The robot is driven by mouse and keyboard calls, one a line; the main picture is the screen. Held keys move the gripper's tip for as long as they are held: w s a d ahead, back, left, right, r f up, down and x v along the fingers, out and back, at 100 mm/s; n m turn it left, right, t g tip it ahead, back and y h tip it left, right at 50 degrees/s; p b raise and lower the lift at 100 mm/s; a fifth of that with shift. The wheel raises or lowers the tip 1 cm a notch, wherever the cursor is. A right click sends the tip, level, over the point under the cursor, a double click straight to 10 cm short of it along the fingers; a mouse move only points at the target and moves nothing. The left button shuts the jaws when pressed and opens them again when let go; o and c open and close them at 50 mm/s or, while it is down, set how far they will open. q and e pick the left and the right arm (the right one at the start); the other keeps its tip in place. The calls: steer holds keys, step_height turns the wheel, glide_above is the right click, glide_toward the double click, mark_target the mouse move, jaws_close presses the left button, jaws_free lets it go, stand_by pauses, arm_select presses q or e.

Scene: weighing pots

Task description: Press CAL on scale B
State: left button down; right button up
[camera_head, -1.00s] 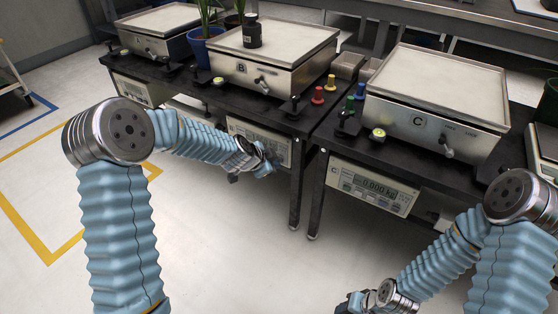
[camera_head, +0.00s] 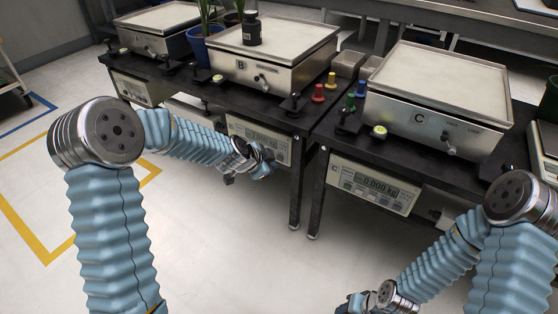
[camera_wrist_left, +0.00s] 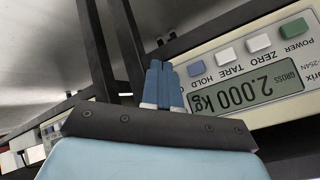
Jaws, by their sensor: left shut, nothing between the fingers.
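In the left wrist view the panel (camera_wrist_left: 250,65) appears upside down, with a display reading 2.000 kg and HOLD, TARE, ZERO and POWER buttons. No CAL button can be made out. My left gripper (camera_wrist_left: 162,80) is shut and empty there, its blue fingertips just beside the HOLD button. My right gripper (camera_head: 352,303) is small at the bottom edge; its jaws are unclear.
Scale C (camera_head: 435,95) stands to the right, with its own panel (camera_head: 372,185) reading 0.000 kg. Red, yellow, green and blue pegs stand between the scales. A plant in a blue pot (camera_head: 203,48) stands left of scale B. Table legs (camera_head: 318,200) drop near the panels.

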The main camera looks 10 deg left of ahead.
arm_select(q)
steer(key=s+b, duration=0.1)
steer(key=s+a+b, duration=0.1)
steer(key=s, duration=0.1)
steer(key=s+b, duration=0.1)
steer(key=shift+s+a+b, duration=0.3)
steer(key=shift+s+a, duration=0.05)
stand_by(0.8)
